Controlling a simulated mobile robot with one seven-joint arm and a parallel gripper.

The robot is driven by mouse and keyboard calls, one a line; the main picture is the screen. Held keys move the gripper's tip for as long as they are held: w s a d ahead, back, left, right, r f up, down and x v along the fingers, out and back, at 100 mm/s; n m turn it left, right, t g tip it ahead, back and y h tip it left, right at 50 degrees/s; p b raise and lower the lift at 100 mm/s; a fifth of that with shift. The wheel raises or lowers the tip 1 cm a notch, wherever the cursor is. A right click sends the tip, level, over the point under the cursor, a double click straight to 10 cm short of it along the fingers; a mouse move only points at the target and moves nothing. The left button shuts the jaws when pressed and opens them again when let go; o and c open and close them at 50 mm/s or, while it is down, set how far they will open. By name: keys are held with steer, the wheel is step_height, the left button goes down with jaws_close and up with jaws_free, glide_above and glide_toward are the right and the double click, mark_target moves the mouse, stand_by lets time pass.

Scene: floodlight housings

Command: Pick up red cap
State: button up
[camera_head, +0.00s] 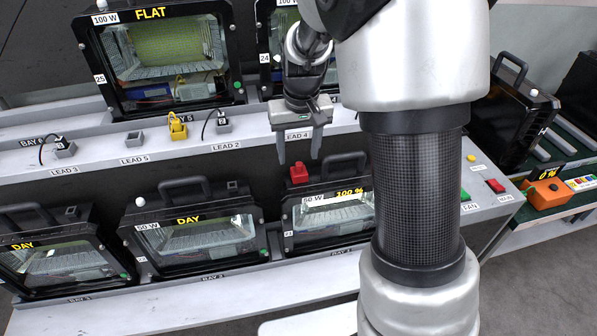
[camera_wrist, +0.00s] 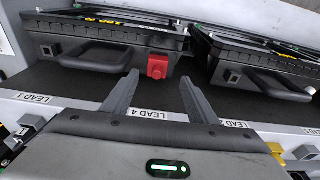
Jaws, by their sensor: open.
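The red cap (camera_head: 298,173) sits at the top rear left corner of a black floodlight housing (camera_head: 290,222) marked 50 W and 100 %. In the wrist view the red cap (camera_wrist: 157,66) is on the back face of that housing, beside its handle. My gripper (camera_head: 299,158) is open, with its fingers pointing down above and around the cap's line in the head view. In the wrist view my gripper (camera_wrist: 158,85) has its two fingers spread, with the cap just beyond and between the tips. Nothing is between the fingers, and the cap appears apart from them.
Another housing marked DAY (camera_head: 196,240) stands left of the capped one. A grey shelf (camera_head: 105,160) with LEAD labels, sockets and a yellow plug (camera_head: 177,128) runs behind. The housing's handle (camera_wrist: 88,57) is close to the cap.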

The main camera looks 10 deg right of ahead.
mark_target(299, 164)
steer(key=shift+w+d+f+b, duration=0.1)
steer(key=shift+w+f, duration=0.1)
steer(key=shift+f, duration=0.95)
steer(key=shift+w+d+f+b, duration=0.1)
steer(key=shift+w+f, duration=0.05)
steer(key=shift+f, duration=0.95)
steer(key=shift+w+d+f+b, duration=0.1)
steer(key=shift+w+f, duration=0.1)
steer(key=shift+f, duration=0.95)
steer(key=c, duration=1.2)
